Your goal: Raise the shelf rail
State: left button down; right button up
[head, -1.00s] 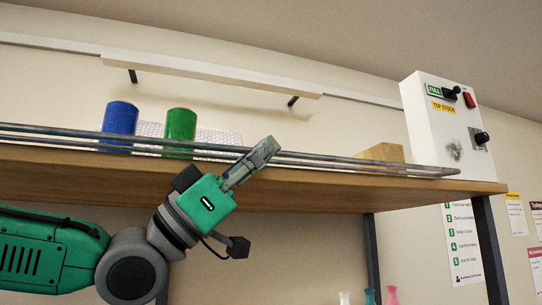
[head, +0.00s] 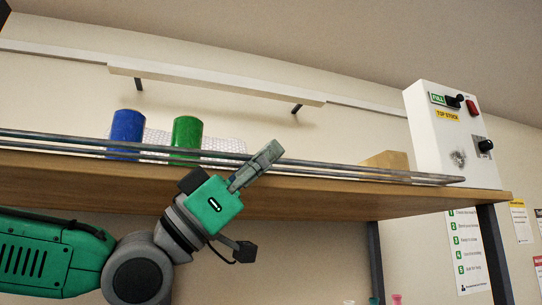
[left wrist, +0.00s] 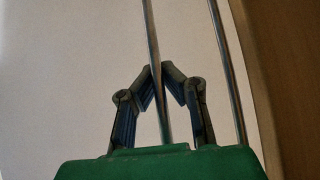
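The shelf rail (head: 345,168) is a pair of thin grey metal bars along the front edge of the wooden shelf (head: 330,203). The bars come together near the right end. My left gripper (head: 268,158) reaches up from below and is at the rail, right of the green cylinder. In the left wrist view, the fingers (left wrist: 160,70) close in from both sides with their tips at one bar (left wrist: 152,30), which runs between them. The second bar (left wrist: 226,60) passes outside the fingers, to the right. My right gripper is not in view.
Behind the rail stand a blue cylinder (head: 126,128), a green cylinder (head: 187,132), a white mesh tray (head: 225,146) and a wooden block (head: 386,159). A white control box (head: 450,140) with knobs and a red switch stands at the shelf's right end. Wall signs hang at right.

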pick_arm(q)
jog(key=shift+w+t, duration=0.15)
jog(key=shift+t, duration=0.15)
jog(key=c, duration=1.6)
grip_release()
jog(key=shift+a+f, duration=0.1)
jog(key=shift+c, duration=0.2)
jog(key=shift+w+a, duration=0.1)
jog(key=shift+a, duration=0.15)
jog(key=v, duration=1.2)
jog(key=shift+w+f, duration=0.1)
jog(key=shift+w, duration=0.1)
